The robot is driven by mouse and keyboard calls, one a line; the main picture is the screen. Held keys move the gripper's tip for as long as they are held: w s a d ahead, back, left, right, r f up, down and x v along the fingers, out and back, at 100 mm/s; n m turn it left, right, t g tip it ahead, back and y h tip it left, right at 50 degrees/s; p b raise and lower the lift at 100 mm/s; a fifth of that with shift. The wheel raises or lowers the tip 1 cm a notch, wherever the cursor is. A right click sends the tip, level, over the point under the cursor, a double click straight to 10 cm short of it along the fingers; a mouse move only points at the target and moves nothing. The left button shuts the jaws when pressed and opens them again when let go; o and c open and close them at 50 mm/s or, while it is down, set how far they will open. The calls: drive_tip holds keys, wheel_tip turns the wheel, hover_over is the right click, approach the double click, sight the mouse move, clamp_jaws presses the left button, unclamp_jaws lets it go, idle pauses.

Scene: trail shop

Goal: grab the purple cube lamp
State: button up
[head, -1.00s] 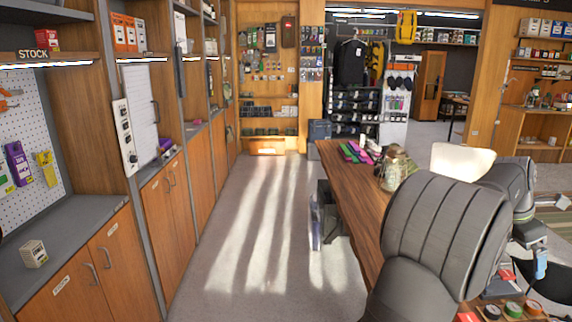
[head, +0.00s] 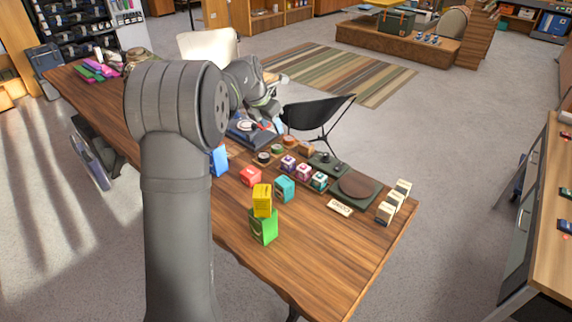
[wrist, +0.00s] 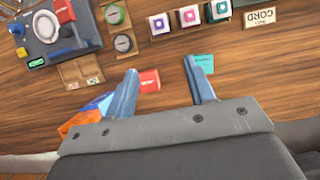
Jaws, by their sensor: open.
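Three small pale cubes with coloured faces stand in a row on the wooden table in the head view. The purple-faced one (head: 288,163) is at the row's left end, beside a magenta-faced cube (head: 303,171) and a green-teal-faced cube (head: 319,180). In the wrist view the purple-marked cube (wrist: 158,23) is near the top middle. My gripper (wrist: 162,66) is open and empty over the table, its fingers pointing toward the row, with the purple-marked cube beyond the fingertips. In the head view my arm hides part of the table.
A dark tray (head: 345,198) and cream boxes (head: 386,212) lie to the right. A black chair (head: 315,112) stands behind.

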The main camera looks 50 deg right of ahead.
approach(288, 158)
drive_tip(key=x, duration=0.5)
drive_tip(key=shift+s+a+f, duration=0.2)
drive_tip(key=shift+a, duration=0.05)
drive_tip(key=shift+x, duration=2.75)
drive_tip(key=shift+w+d+r, duration=0.1)
drive_tip(key=shift+w+d, duration=0.05)
drive_tip(key=shift+w, duration=0.05)
drive_tip(key=shift+c, duration=0.4)
drive_tip(key=c, duration=0.7)
